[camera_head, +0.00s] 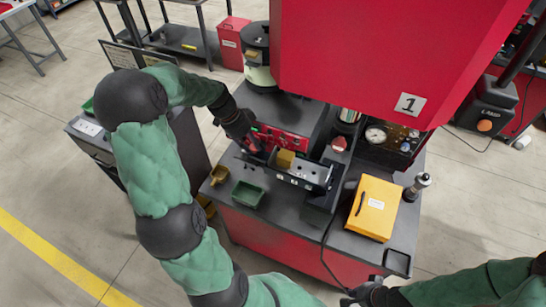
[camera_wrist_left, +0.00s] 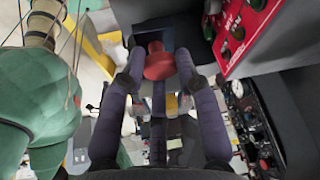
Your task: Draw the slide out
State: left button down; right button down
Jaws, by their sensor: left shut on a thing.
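The slide unit (camera_head: 308,174) is a long dark block on the machine's bench, with small light marks on its front and a brass-yellow block (camera_head: 285,158) at its left part. My left gripper (camera_head: 257,152) is at the left end of this unit. In the left wrist view, a red round knob (camera_wrist_left: 158,62) on a dark end face sits between the fingers of my left gripper (camera_wrist_left: 159,80), which are shut on it. My right gripper (camera_head: 362,293) is at the bottom edge, far from the slide; its fingers are too unclear to read.
A green tray (camera_head: 247,195) and a brass scoop (camera_head: 219,175) lie left of the slide. A yellow case (camera_head: 373,208) stands to the right. Red control panels (camera_head: 284,142) stand close behind. A large red housing (camera_head: 385,55) overhangs the back.

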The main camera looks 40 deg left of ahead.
pick_arm(q)
jog(key=s+a+b, duration=0.2)
jog(key=s+a, duration=0.1)
jog(key=a, duration=1.1)
jog(key=shift+r+b, duration=0.15)
jog(key=shift+b, duration=0.15)
jog(key=shift+s, duration=0.1)
jog(key=c, duration=1.1)
grip_release()
jog(key=shift+c, duration=0.2)
jog(key=shift+o, duration=1.2)
jog(key=v, duration=1.2)
